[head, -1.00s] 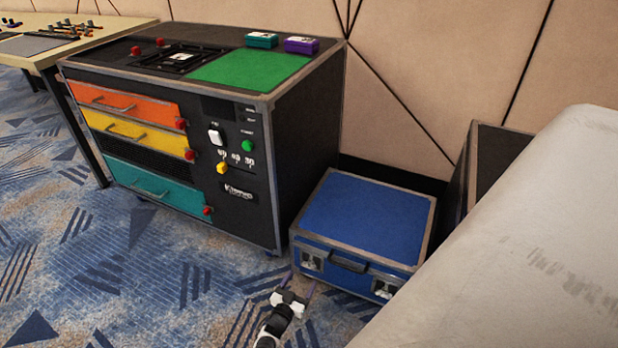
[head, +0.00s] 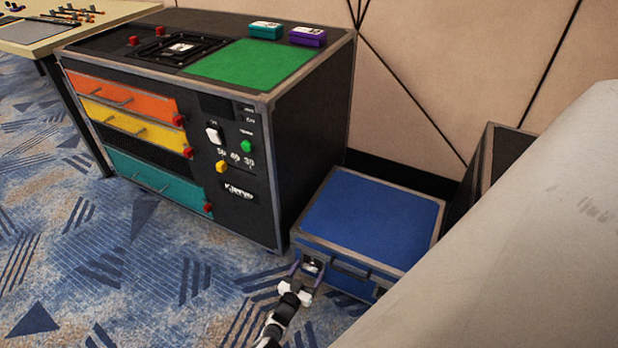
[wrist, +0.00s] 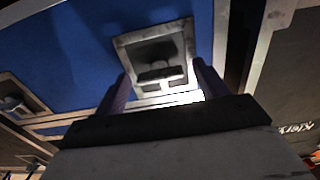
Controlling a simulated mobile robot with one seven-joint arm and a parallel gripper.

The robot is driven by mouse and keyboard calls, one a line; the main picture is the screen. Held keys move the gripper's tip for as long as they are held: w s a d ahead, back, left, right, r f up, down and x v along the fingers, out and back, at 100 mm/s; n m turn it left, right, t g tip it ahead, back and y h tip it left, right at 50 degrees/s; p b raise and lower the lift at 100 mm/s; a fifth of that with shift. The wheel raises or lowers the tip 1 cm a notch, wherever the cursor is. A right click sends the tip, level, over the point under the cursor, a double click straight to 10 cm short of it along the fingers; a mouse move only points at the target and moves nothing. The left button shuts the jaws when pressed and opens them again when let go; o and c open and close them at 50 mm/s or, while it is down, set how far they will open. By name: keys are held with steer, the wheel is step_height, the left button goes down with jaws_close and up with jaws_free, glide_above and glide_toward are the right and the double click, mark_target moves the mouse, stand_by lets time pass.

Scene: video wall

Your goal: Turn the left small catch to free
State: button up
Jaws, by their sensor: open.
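The blue case (head: 365,220) stands on the carpet, with two metal catches on its front and a dark handle (head: 348,273) between them. The left catch (head: 312,264) shows close up in the wrist view as a square metal plate with a recess and a small tab (wrist: 160,72). My gripper (head: 308,273) is at the front of the case, before this catch. In the wrist view its two purple fingers are apart, one on each side of the catch, with nothing held. I cannot tell whether they touch it. The right catch (head: 379,291) is partly hidden.
A black cabinet (head: 305,150) with coloured drawers stands close to the left of the case. A large pale grey surface (head: 520,240) covers the lower right and hides part of the case. Open carpet (head: 150,270) lies to the left.

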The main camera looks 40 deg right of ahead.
steer(key=shift+c, duration=0.4)
steer(key=c, duration=0.9)
steer(key=shift+n, duration=9)
steer(key=shift+w, duration=0.1)
